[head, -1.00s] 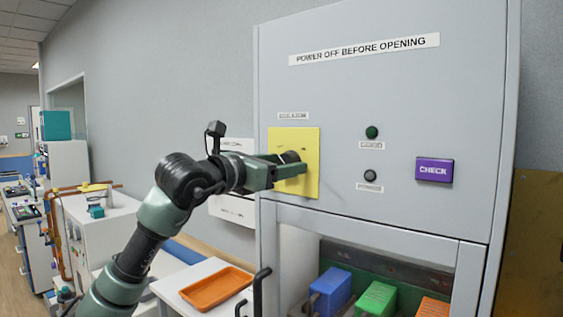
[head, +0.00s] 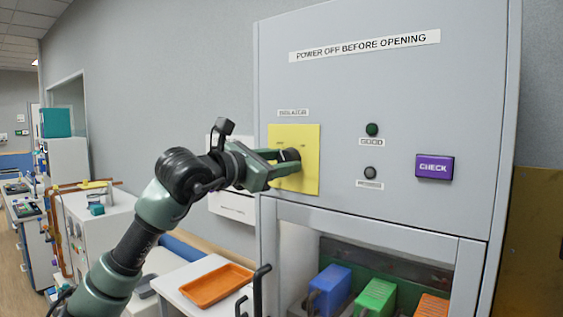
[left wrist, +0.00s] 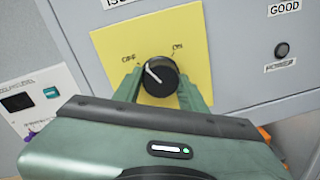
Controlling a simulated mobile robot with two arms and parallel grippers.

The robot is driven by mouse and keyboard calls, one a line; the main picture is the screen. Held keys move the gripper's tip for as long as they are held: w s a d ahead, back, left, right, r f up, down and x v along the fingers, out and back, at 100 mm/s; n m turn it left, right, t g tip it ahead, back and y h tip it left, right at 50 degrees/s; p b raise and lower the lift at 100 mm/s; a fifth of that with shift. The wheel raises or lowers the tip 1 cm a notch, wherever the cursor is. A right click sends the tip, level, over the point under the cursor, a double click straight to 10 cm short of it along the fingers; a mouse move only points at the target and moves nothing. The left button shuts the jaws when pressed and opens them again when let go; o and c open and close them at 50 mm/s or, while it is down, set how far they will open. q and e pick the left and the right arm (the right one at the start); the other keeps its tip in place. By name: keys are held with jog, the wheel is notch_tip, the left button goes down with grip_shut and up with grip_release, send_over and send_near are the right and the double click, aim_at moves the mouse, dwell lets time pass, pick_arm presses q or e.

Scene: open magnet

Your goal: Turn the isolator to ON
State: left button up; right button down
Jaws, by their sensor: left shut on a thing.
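The isolator is a round black knob (head: 290,155) on a yellow plate (head: 309,176) on the grey cabinet front. In the left wrist view the knob (left wrist: 160,78) has a white pointer line slanting to the upper left, toward the OFF label (left wrist: 128,58). The ON label (left wrist: 178,47) is at its upper right. My left gripper (head: 286,161) is shut on the knob, with one finger on each side; its fingers also show in the left wrist view (left wrist: 158,92). My right gripper is not in view.
A green lamp (head: 372,130), a dark lamp (head: 370,172) and a purple CHECK button (head: 434,168) sit right of the plate. Below are a black handle (head: 259,290) and colored blocks behind the cabinet opening. An orange tray (head: 217,286) lies on a white surface at lower left.

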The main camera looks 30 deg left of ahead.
pick_arm(q)
jog(key=m, duration=0.3)
jog(key=shift+r+m, duration=0.15)
jog(key=shift+m, duration=0.15)
jog(key=m, duration=0.3)
jog(key=shift+m+p, duration=0.3)
jog(key=shift+p, duration=0.1)
jog(key=m, duration=0.4)
jog(key=shift+y+p, duration=0.3)
jog(key=shift+y, duration=0.1)
jog(key=shift+d+m, duration=0.1)
jog(key=shift+m, duration=1.4)
jog(key=o, duration=1.4)
jog(key=shift+c, duration=0.2)
jog(key=shift+s, duration=0.1)
